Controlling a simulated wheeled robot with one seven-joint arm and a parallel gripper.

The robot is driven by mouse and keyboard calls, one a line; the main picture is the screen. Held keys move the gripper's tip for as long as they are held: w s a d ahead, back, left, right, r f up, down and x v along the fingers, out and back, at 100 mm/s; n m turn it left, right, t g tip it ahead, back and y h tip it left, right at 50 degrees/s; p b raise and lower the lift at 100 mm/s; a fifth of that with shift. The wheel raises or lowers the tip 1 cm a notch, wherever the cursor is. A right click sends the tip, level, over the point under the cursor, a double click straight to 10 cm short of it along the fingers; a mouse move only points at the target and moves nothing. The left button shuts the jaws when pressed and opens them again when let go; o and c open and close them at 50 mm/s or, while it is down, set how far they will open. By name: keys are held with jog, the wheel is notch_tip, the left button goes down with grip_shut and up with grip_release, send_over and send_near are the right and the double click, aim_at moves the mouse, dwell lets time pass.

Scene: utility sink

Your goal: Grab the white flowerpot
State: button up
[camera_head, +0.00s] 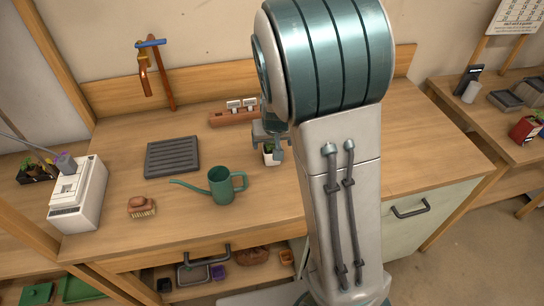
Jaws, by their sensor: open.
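The white flowerpot (268,159) is small, holds a green plant, and stands upright on the wooden worktop near its middle. My gripper (269,146) is open and pointed down right at the pot. One finger shows at the pot's right side, overlapping it in the picture. The other finger is hard to make out, so I cannot tell whether the pot lies between the fingers or is touched. My arm hides the worktop just right of the pot.
A green watering can (222,187) stands close to the left of the pot. A dark slatted tray (172,157), a brush (141,207) and a white box-like device (78,196) lie further left. A terracotta planter (233,117) is behind. The worktop's right part is clear.

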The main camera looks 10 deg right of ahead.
jog(key=b+x, duration=0.1)
jog(key=x, duration=0.8)
jog(key=shift+s+d+f, duration=0.1)
jog(key=c, duration=1.1)
